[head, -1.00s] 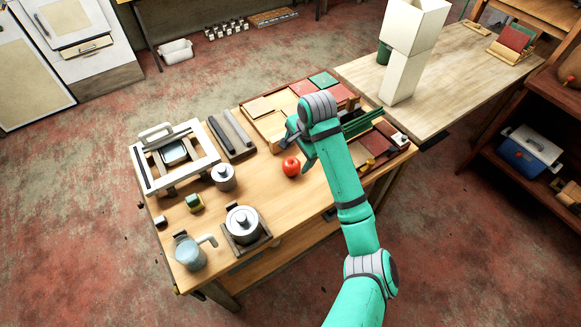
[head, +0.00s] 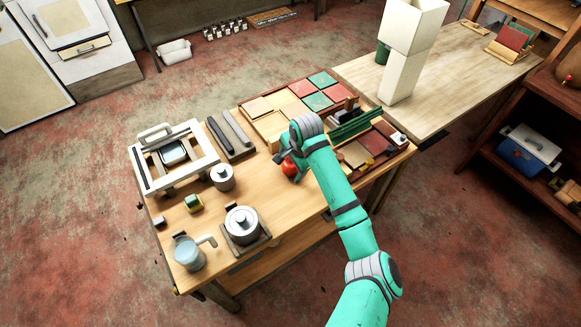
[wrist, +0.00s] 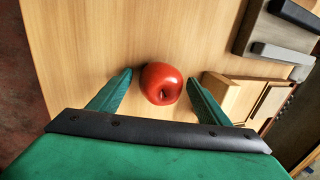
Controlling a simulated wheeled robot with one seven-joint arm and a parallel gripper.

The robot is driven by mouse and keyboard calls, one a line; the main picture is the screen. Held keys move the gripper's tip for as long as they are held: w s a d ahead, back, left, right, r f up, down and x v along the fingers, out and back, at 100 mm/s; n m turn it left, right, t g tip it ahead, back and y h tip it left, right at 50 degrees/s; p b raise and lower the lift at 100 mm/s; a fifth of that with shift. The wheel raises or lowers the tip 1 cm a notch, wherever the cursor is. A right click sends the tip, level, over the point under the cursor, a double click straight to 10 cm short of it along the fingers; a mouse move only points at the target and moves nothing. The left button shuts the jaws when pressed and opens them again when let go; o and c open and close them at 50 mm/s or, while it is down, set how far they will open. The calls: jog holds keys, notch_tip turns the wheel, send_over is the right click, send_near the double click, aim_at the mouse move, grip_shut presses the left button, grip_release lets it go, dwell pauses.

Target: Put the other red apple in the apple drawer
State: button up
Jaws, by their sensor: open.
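A red apple (head: 289,166) sits on the wooden table (head: 262,190), partly covered by my gripper (head: 282,158) in the head view. In the wrist view the apple (wrist: 161,84) lies between the tips of my two green fingers (wrist: 158,92). The fingers are spread, with a gap on each side of the apple. An apple drawer cannot be made out for certain.
A tray of coloured tiles (head: 303,95) and a green rack (head: 355,122) stand behind and right of my gripper. A small canister (head: 223,177), a lidded pot (head: 242,224) and a jug (head: 190,252) stand on the left. The table's front is fairly clear.

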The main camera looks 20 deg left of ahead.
aim_at(289, 162)
jog(key=shift+c, duration=0.4)
jog(key=c, duration=1.2)
jog(key=shift+r, duration=0.1)
jog(key=shift+c, duration=0.3)
jog(key=shift+r, duration=0.45)
jog(key=shift+o, duration=0.2)
notch_tip(289, 162, up, 2)
jog(key=shift+a+r, duration=0.1)
jog(key=shift+r, duration=0.1)
jog(key=s+r, duration=0.2)
jog(key=s+d+r, duration=0.1)
jog(key=s+r, duration=0.1)
jog(key=r, duration=0.1)
jog(key=shift+s+d+r, duration=0.15)
jog(key=shift+s+r, duration=0.1)
jog(key=shift+s, duration=0.1)
jog(key=shift+c, duration=0.2)
jog(key=s+d+r, duration=0.2)
jog(key=s+r, duration=0.2)
jog(key=s, duration=0.5)
